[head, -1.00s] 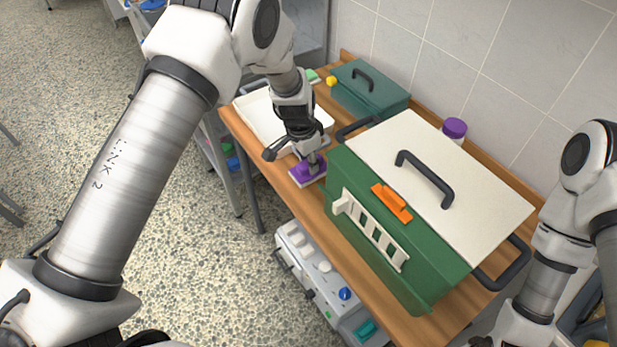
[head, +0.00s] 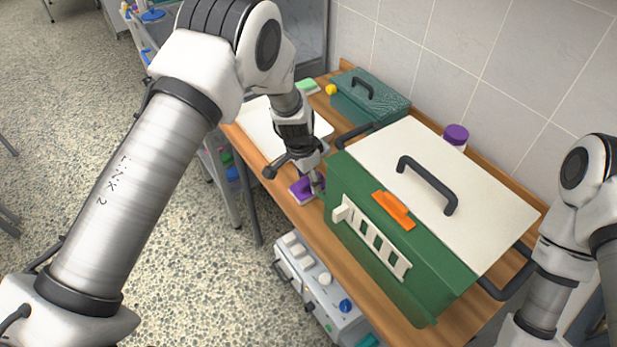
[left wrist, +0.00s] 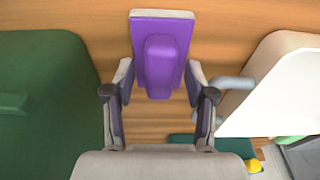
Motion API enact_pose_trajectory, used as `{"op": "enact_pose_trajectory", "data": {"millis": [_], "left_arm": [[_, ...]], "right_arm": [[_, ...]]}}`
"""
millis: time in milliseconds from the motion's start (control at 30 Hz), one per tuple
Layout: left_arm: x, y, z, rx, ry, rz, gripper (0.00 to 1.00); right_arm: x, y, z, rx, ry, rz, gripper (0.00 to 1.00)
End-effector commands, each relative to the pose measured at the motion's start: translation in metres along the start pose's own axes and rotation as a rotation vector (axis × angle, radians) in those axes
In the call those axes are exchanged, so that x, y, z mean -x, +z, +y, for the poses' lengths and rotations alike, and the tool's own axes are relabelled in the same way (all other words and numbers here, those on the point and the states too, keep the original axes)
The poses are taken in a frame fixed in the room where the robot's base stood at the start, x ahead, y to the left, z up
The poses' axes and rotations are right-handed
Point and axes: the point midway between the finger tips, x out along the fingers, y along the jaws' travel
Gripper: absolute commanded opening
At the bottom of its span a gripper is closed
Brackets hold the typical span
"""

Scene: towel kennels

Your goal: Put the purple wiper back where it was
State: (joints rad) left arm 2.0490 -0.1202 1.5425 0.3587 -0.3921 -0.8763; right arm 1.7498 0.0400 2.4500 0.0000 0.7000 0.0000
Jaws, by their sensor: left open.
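The purple wiper (head: 303,191) lies flat on the wooden tabletop, close to the front edge and just left of the large green box (head: 395,260). In the left wrist view the wiper (left wrist: 160,50) shows a raised purple handle on a flat purple plate with a pale edge. My left gripper (head: 316,184) is over the wiper and hides part of it. Its fingers (left wrist: 160,78) are spread, with the lower end of the handle between the tips and gaps on both sides. My right arm is at the right; its gripper is out of view.
The green box has a white lid (head: 440,190) with a dark handle, an orange piece (head: 394,210) and a white rack (head: 372,238) on its front. A white tray (head: 258,122) and a teal box (head: 370,97) stand behind. A purple-capped jar (head: 456,135) is near the wall.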

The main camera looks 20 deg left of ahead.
Motion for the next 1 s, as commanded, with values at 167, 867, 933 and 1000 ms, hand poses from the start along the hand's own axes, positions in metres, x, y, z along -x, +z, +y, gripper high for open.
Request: {"op": "enact_pose_trajectory", "data": {"millis": [167,867,933,1000], "left_arm": [[0.043,-0.002,0.0,0.0,-0.001,0.001,0.56],[0.102,0.02,0.003,0.04,-0.006,-0.023,0.56],[0.075,0.057,0.011,0.112,-0.022,-0.059,0.56],[0.042,0.113,0.027,0.217,-0.045,-0.104,0.56]], "right_arm": [[0.031,0.0,0.0,0.0,0.0,0.0,0.4],[0.075,0.0,-0.001,0.0,0.0,0.0,0.4],[0.075,0.0,-0.001,0.0,0.0,0.0,0.4],[0.075,0.0,-0.001,0.0,0.0,0.0,0.4]]}}
